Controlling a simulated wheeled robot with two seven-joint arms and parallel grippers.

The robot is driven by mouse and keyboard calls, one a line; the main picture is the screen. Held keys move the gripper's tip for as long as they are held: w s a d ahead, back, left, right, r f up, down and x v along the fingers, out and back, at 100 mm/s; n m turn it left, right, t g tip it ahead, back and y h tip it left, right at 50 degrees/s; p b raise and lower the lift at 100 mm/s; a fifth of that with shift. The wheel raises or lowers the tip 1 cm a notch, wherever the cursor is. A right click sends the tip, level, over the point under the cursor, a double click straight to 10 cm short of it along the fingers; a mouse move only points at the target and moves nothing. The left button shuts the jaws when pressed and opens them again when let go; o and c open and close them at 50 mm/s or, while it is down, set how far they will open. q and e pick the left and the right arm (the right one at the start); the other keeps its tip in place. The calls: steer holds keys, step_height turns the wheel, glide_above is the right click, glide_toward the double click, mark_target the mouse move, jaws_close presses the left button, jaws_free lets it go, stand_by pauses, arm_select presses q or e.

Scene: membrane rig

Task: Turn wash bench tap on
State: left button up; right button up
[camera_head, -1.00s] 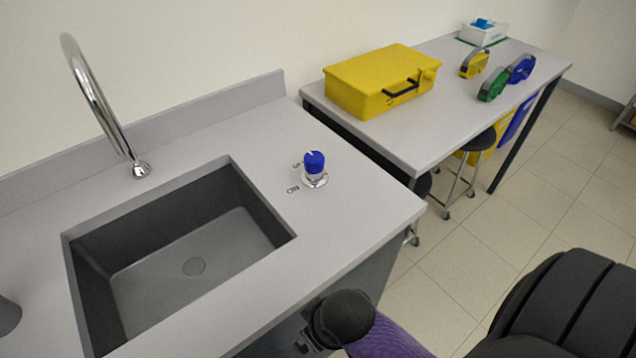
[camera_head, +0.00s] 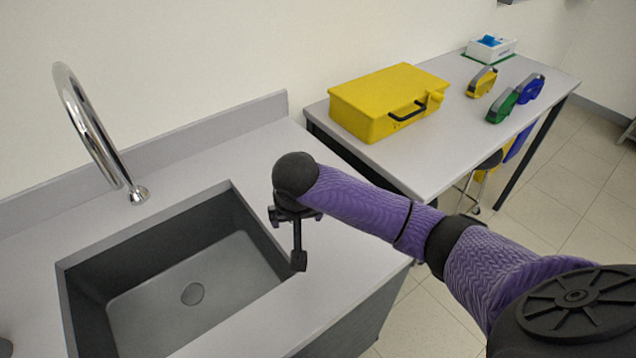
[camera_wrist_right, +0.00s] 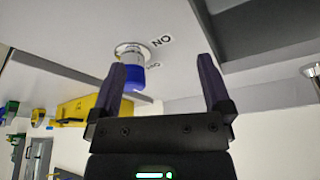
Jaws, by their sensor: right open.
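The tap's blue knob (camera_wrist_right: 132,76) shows in the right wrist view on a round metal base, with "ON" lettering on the bench beside it. In the head view my right arm hides the knob. My right gripper (camera_wrist_right: 163,63) is open and empty. In the wrist view the knob appears near the left finger, partly overlapped by it; I cannot tell whether they touch. In the head view the gripper hangs over the bench by the sink's right edge. The curved chrome spout (camera_head: 92,130) stands behind the sink (camera_head: 240,275). My left gripper is not in view.
The grey wash bench (camera_head: 222,166) has a raised back edge against the wall. A second table to the right holds a yellow case (camera_head: 385,105), several tape-like dispensers (camera_head: 503,106) and a white box (camera_head: 490,47). A stool (camera_head: 487,165) stands under that table.

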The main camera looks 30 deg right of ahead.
steer(key=w+d+r+m+h, duration=0.1)
steer(key=w+d+r+m, duration=0.35)
steer(key=d, duration=0.25)
steer(key=shift+n, duration=0.25)
steer(key=b+x, duration=0.3)
steer(key=x, duration=0.5)
steer(key=shift+d+r+b, duration=0.1)
steer(key=shift+d+b, duration=0.05)
steer(key=shift+b, duration=0.2)
steer(key=shift+w+d+f+h, duration=0.2)
steer(key=shift+f+h, duration=0.1)
steer(key=shift+f, duration=0.1)
steer(key=c, duration=1.2)
